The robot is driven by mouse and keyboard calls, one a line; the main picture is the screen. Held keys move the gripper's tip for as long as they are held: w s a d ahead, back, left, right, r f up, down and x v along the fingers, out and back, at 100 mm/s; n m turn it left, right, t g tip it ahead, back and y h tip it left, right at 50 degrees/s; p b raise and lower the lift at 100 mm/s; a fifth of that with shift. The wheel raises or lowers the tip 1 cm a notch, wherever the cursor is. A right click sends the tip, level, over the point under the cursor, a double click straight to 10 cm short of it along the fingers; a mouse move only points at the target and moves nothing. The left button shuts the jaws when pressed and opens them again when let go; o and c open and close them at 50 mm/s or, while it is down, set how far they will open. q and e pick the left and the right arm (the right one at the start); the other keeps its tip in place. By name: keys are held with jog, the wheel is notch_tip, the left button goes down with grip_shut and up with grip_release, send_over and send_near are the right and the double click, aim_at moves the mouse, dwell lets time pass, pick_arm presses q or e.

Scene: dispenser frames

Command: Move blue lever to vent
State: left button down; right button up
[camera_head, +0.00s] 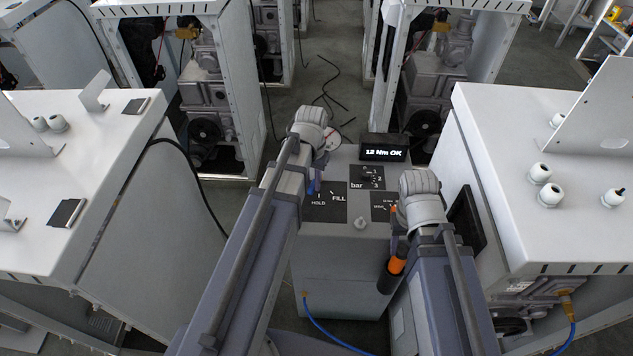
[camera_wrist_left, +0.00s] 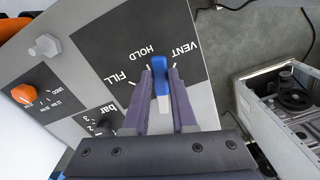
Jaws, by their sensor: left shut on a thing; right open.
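The blue lever (camera_wrist_left: 160,72) is on a dark panel (camera_wrist_left: 112,40) marked FILL, HOLD and VENT. In the left wrist view it stands between the two fingers of my left gripper (camera_wrist_left: 160,98), which is shut on it. The lever's blue end is near the HOLD and VENT lettering; its exact setting is hard to tell. In the head view only a little blue of the lever (camera_head: 313,187) shows beside my left wrist, and HOLD and FILL are readable while VENT is hidden. My right gripper (camera_head: 396,222) is open over the console's right side, its fingers mostly hidden.
A bar dial (camera_head: 370,174) and a display reading "12 Nm OK" (camera_head: 383,154) stand on the console. A hex bolt (camera_wrist_left: 45,45) and an orange knob (camera_wrist_left: 25,94) are beside the panel. An orange-and-black tool (camera_head: 393,270) hangs at the front. White cabinets flank both sides.

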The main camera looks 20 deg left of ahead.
pick_arm(q)
jog(key=shift+w+a+m, duration=0.15)
jog(key=shift+a+m, duration=0.4)
jog(key=shift+m, duration=0.55)
jog(key=shift+w+a+m, duration=0.1)
jog(key=shift+a+m, duration=0.4)
jog(key=shift+m, duration=0.6)
jog(key=shift+a, duration=0.1)
jog(key=c, duration=0.7)
grip_release()
jog(key=shift+r, duration=0.1)
notch_tip(320, 180, up, 8)
jog(key=p, duration=0.7)
jog(key=shift+f+p, duration=0.2)
jog(key=shift+p, duration=0.2)
